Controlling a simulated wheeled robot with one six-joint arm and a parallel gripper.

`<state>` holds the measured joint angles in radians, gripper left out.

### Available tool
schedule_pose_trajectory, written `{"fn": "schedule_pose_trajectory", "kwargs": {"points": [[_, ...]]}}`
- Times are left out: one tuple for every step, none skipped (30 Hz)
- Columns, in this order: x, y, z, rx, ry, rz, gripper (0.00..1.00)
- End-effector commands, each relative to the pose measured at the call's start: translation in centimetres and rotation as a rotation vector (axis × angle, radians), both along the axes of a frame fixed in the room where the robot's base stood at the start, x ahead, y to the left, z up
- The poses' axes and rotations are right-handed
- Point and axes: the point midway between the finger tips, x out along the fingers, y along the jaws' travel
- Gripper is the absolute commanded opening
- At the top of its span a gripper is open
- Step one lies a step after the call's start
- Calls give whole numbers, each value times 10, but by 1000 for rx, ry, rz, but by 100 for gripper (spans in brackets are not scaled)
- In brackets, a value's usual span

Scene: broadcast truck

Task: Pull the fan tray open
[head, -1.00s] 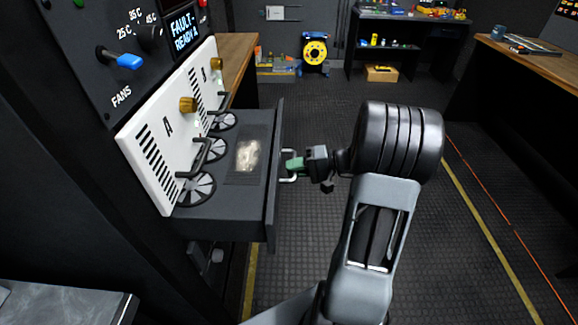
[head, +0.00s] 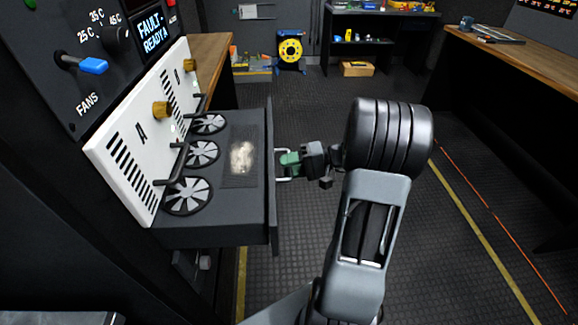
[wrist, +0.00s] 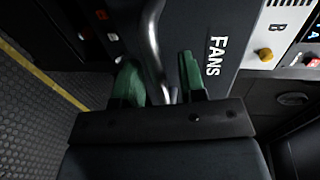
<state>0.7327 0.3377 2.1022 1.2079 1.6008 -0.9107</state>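The fan tray (head: 215,234) is a dark drawer standing well out from below the white panel in the head view. Several round fans (head: 203,153) and a pale dusty patch (head: 243,157) show inside it. Its metal bar handle (head: 284,179) is on the front face. My gripper (head: 291,162) is at this handle with its green fingers closed around it. In the wrist view the curved handle (wrist: 152,40) runs between the two fingers (wrist: 160,82), and the tray front reads FANS (wrist: 214,57). The exact finger contact is partly hidden.
The white panel (head: 136,152) with brass knobs and black handles is above the tray. A blue-handled FANS switch (head: 92,66) is at upper left. A wooden bench (head: 510,60) stands at right. The floor (head: 440,240) is open right of the tray.

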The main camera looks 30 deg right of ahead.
Motion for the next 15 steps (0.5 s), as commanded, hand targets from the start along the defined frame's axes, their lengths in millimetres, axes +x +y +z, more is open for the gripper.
{"fn": "schedule_pose_trajectory", "kwargs": {"points": [[0,0,0,0,0,1,37],[0,0,0,0,1,1,37],[0,0,0,0,1,1,37],[0,0,0,0,1,1,37],[0,0,0,0,1,1,37],[-1,-1,0,0,1,1,37],[-1,-2,0,0,1,1,37],[-2,-3,0,0,1,1,37],[-3,-6,1,0,1,1,37],[-4,-9,2,0,1,0,37],[-6,-13,3,0,1,-1,37],[-8,-19,4,0,1,-2,37],[-11,-24,5,0,1,-2,37],[-13,-29,6,1,1,-3,37],[-16,-37,8,0,0,-4,37]]}}
